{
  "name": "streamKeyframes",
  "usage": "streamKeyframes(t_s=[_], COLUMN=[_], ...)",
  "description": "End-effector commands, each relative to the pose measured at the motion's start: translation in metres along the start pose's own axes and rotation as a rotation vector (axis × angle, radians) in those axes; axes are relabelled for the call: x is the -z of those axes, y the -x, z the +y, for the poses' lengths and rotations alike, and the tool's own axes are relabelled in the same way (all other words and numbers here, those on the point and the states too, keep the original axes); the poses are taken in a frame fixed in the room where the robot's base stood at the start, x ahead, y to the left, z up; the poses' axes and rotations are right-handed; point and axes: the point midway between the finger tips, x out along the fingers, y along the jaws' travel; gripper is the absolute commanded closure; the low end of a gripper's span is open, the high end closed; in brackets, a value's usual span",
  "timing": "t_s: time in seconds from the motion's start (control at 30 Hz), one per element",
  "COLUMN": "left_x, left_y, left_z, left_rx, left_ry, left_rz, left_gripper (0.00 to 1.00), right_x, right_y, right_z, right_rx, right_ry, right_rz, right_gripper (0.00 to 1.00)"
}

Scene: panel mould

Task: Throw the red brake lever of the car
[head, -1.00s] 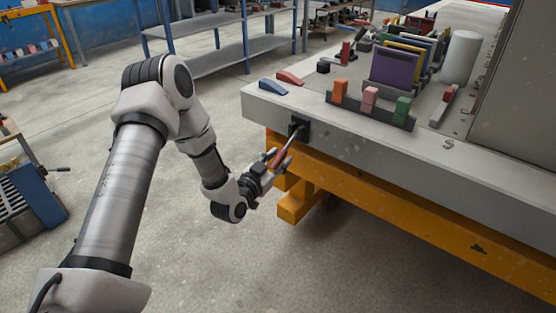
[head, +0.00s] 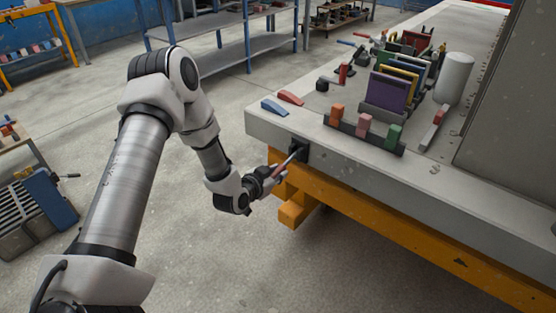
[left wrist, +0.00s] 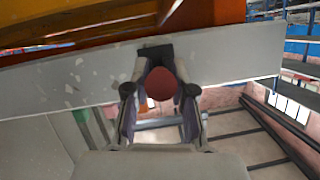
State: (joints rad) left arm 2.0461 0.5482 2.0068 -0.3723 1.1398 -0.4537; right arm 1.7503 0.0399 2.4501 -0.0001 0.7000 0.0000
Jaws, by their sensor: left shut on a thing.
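The red brake lever (head: 290,160) sticks out from a black mount (head: 299,149) on the side of the grey car bed, near its corner. Its thin shaft slopes down and left to the reddish handle. My left gripper (head: 277,173) is shut on the handle, below and left of the mount. In the left wrist view, the round red end of the lever (left wrist: 160,84) sits between my two fingers, with the black mount (left wrist: 155,54) behind it. The fingers hide part of the handle. My right gripper is not in view.
The grey bed (head: 330,165) rests on a yellow frame (head: 400,223). On top are a blue pedal (head: 274,107), a red pedal (head: 290,97), coloured blocks, upright panels and a white cylinder (head: 454,78). A blue-sided cart (head: 52,203) stands at left. Floor below the bed is open.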

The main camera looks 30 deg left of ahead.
Motion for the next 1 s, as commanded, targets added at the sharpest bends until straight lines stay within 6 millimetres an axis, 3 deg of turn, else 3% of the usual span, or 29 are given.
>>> streamKeyframes(t_s=[0.03, 0.1, 0.5, 0.73, 1.0], left_x=[0.019, 0.025, 0.056, 0.066, 0.069], left_y=[0.008, 0.010, 0.015, 0.014, 0.011], left_z=[-0.004, -0.005, -0.011, -0.013, -0.013], left_rx=[-0.008, -0.019, -0.078, -0.103, -0.117], left_ry=[-0.004, -0.011, -0.048, -0.062, -0.070], left_rz=[-0.042, -0.107, -0.458, -0.601, -0.681], left_gripper=[1.00, 1.00, 1.00, 1.00, 1.00], right_x=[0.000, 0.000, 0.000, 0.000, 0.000], right_y=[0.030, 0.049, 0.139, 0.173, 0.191], right_z=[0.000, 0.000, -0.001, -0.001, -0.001], right_rx=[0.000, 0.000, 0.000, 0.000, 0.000], right_ry=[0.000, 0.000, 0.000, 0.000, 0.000], right_rz=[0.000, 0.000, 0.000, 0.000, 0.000], right_gripper=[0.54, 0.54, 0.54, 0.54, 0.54])
